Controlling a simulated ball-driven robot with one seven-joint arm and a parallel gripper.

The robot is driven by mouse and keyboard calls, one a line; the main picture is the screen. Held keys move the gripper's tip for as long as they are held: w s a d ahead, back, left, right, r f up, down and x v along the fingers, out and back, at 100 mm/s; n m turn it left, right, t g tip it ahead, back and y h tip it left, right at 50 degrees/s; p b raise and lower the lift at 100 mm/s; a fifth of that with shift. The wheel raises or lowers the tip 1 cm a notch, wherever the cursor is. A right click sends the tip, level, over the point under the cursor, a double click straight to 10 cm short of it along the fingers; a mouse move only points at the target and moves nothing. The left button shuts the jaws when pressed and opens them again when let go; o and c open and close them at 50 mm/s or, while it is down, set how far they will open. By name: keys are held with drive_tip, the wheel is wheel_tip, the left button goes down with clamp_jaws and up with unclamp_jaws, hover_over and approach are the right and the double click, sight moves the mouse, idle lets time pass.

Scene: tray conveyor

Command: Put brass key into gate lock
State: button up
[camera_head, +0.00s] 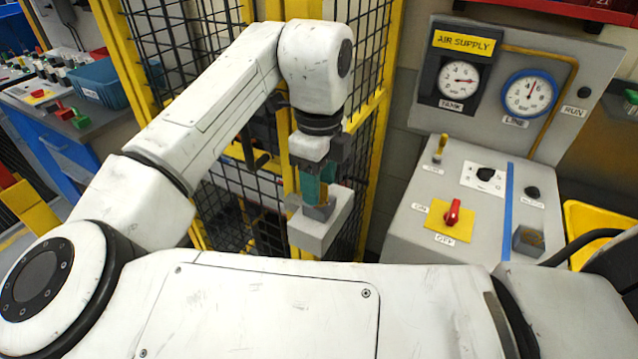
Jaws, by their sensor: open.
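The gate lock (318,236) looks to be the light grey box at the yellow gate post, in the middle of the head view. My gripper (316,200) points down at the top of this box, with teal fingers. It is open. A small brass-coloured piece (293,201) shows at the left side of the fingers, just above the box; it looks like part of the brass key. The fingers hide most of this spot. I cannot tell whether the key is in the lock or touches the fingers.
The black mesh gate (228,195) with yellow posts stands close behind my arm. On the right is a grey air supply panel (405,222) with gauges, a red knob (452,213) and a small upright yellow part (440,148). A blue bin (100,82) stands at the left.

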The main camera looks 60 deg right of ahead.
wheel_tip(320, 180, up, 10)
drive_tip(key=shift+f, duration=0.25)
idle(0.6)
